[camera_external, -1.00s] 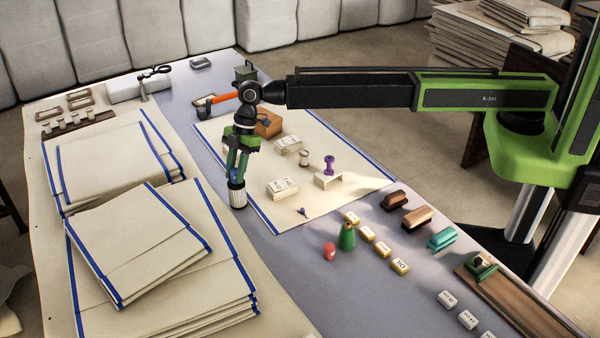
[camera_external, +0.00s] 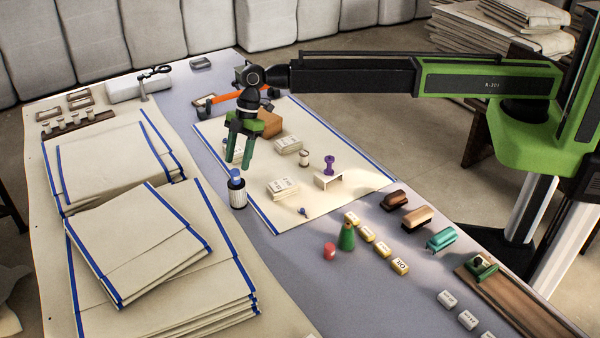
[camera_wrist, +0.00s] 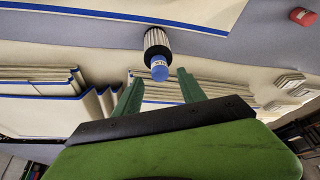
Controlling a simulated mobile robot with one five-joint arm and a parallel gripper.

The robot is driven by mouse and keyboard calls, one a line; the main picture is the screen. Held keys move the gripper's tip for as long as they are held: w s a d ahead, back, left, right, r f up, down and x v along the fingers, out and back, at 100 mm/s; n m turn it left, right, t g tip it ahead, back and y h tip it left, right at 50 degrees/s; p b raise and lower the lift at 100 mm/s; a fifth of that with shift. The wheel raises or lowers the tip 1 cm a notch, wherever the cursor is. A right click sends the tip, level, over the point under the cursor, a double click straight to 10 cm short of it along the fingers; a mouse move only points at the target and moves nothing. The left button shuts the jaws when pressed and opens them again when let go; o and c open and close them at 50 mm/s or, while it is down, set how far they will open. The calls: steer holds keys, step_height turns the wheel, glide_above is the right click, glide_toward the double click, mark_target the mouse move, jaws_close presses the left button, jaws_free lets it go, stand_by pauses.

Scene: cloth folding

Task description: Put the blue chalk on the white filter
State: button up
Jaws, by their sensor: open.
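The blue chalk (camera_external: 236,180) stands upright on top of the white ribbed filter (camera_external: 239,197), which stands on the grey table strip beside the cream cloth. In the wrist view the blue chalk (camera_wrist: 159,68) shows on the end of the filter (camera_wrist: 155,41). My gripper (camera_external: 238,166) is open and empty just above the chalk. In the wrist view my gripper (camera_wrist: 160,78) has its green fingers spread apart, with clear space around the chalk.
Folded cream cloths with blue edges (camera_external: 135,230) are stacked to the left. A purple spool (camera_external: 329,165) sits on a small white stand. A green cone (camera_external: 347,238) and a red piece (camera_external: 329,250) stand to the right. The grey strip in front of the filter is clear.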

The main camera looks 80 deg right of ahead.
steer(key=p+v, duration=0.5)
steer(key=v, duration=0.2)
steer(key=shift+r, duration=0.15)
steer(key=shift+d, duration=0.1)
steer(key=s+d+f+m+g+h, duration=0.1)
steer(key=s+d+m, duration=0.5)
steer(key=s+d, duration=0.8)
steer(key=s+d+m+h, duration=0.3)
steer(key=s+d+m, duration=0.4)
steer(key=s+d, duration=0.7)
steer(key=s, duration=0.3)
steer(key=shift+s+f+g, duration=0.15)
steer(key=shift+f+g, duration=0.25)
